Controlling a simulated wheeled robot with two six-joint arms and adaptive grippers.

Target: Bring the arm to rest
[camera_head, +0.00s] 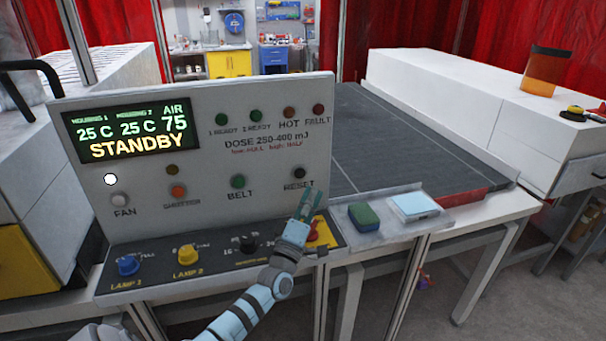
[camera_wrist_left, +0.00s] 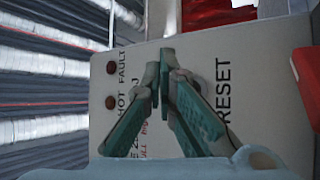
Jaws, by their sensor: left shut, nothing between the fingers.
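My left gripper (camera_head: 312,194) is in front of the control panel (camera_head: 215,215), near the RESET label and just below the black reset button (camera_head: 300,173). The arm reaches up from the bottom middle of the head view. In the left wrist view the gripper (camera_wrist_left: 167,55) has its teal fingers together at the tips, with nothing between them. The panel face (camera_wrist_left: 245,85) is behind the fingers, with the RESET lettering beside them. I cannot tell whether the fingertips touch the panel. My right gripper is in neither view.
The display (camera_head: 130,130) reads STANDBY. A green pad (camera_head: 363,215) and a pale blue block (camera_head: 414,205) lie right of the panel. The dark conveyor belt (camera_head: 400,140) runs behind.

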